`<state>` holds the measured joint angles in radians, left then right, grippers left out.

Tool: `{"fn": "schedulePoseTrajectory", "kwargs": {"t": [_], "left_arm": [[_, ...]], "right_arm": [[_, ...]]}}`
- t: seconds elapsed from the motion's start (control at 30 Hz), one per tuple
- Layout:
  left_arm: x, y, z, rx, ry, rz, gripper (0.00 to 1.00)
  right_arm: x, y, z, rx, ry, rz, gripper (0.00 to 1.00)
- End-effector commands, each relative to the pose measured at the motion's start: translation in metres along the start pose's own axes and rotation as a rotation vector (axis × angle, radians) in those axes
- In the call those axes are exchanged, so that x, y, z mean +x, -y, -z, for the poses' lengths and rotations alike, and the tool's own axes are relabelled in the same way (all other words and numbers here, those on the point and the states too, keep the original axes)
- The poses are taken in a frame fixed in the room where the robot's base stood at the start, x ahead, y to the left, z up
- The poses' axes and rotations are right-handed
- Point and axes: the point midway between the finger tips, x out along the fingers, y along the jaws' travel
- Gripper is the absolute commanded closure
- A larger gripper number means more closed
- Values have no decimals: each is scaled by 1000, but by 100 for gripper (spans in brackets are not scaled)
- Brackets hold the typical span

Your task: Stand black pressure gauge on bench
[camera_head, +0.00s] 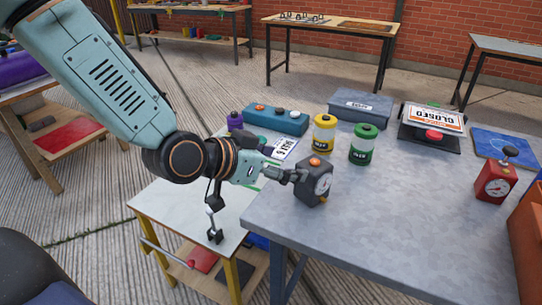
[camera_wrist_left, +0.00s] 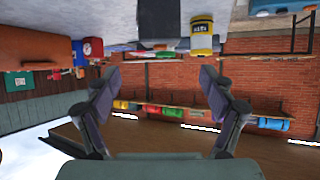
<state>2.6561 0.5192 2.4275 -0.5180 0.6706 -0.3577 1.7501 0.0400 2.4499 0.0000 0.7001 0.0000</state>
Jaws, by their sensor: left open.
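The black pressure gauge (camera_head: 314,186) stands upright on the grey bench (camera_head: 400,215), near its front left corner. In the left wrist view, which is upside down, the gauge (camera_wrist_left: 163,20) is at the top edge, beyond the open, empty fingers (camera_wrist_left: 160,85). My right gripper is not in view.
A yellow canister (camera_head: 324,134) and a green canister (camera_head: 363,145) stand behind the gauge. A red gauge (camera_head: 495,184) and an orange crate (camera_head: 528,245) are at the right. The bench middle is clear. A lower white table (camera_head: 190,214) adjoins at left.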

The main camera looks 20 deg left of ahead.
Motion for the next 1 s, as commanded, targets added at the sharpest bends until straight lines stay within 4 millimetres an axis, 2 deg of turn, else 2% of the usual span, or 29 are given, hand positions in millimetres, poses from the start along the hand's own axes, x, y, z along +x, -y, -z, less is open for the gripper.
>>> {"fn": "schedulePoseTrajectory", "kwargs": {"t": [0.4, 1.0], "left_arm": [[-25, 1, 1, -4, 0, 3, 17], [-28, 0, 0, 0, 1, 1, 17]], "right_arm": [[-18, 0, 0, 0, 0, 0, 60], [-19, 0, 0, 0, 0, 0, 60]]}}
